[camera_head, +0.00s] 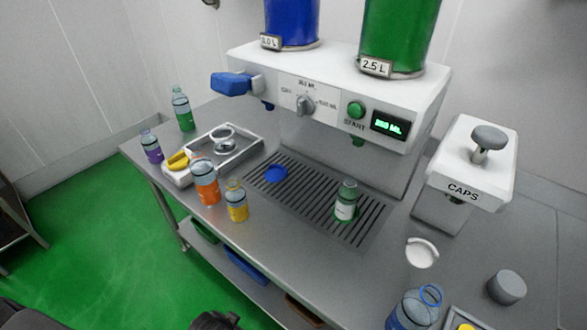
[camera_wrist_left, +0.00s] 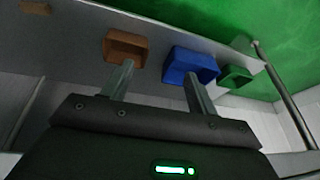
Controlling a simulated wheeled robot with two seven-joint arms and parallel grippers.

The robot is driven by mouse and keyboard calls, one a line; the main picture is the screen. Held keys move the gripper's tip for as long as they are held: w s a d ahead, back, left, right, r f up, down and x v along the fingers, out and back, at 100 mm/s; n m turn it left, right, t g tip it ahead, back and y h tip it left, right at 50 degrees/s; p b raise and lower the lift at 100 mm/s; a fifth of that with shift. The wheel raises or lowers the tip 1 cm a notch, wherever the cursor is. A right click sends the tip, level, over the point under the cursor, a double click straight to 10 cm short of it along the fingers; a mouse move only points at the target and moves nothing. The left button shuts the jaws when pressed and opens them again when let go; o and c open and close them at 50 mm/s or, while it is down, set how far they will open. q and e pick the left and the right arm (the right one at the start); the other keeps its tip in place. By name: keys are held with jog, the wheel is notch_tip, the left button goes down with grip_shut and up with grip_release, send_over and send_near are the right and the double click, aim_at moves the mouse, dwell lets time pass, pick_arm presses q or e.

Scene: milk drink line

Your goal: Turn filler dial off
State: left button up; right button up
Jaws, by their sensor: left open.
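The filler dial (camera_head: 306,104) is a grey knob on the white front panel of the filler machine (camera_head: 340,80). Small labels stand to its left, above and to its right. Its grip looks roughly upright, towards the upper label, but the exact pointer is too small to tell. A green START button (camera_head: 356,109) and a lit green display (camera_head: 390,127) are to its right. In the left wrist view my left gripper (camera_wrist_left: 158,72) has its two fingers apart with nothing between them. It is low, facing the bins under the table, far from the dial. My right gripper does not show.
A blue lever (camera_head: 231,84) sticks out left of the dial. Orange (camera_head: 205,186) and yellow (camera_head: 236,205) bottles stand near the front edge. The caps machine (camera_head: 470,165) is at right.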

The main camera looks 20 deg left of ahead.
pick_arm(q)
notch_tip(320, 180, up, 11)
jog(key=w+t, duration=0.1)
jog(key=w, duration=0.1)
jog(key=m+t+h, duration=0.8)
jog(key=m+h, duration=0.4)
jog(key=m, duration=1.2)
send_near(298, 109)
jog(key=p+x, duration=0.4)
jog(key=x, duration=0.4)
jog(key=shift+d, duration=0.1)
jog(key=shift+w+d, duration=0.35)
jog(key=shift+w, duration=0.05)
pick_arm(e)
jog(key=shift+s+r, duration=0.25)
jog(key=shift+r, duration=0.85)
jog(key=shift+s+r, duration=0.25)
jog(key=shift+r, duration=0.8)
pick_arm(q)
jog(key=c, duration=0.9)
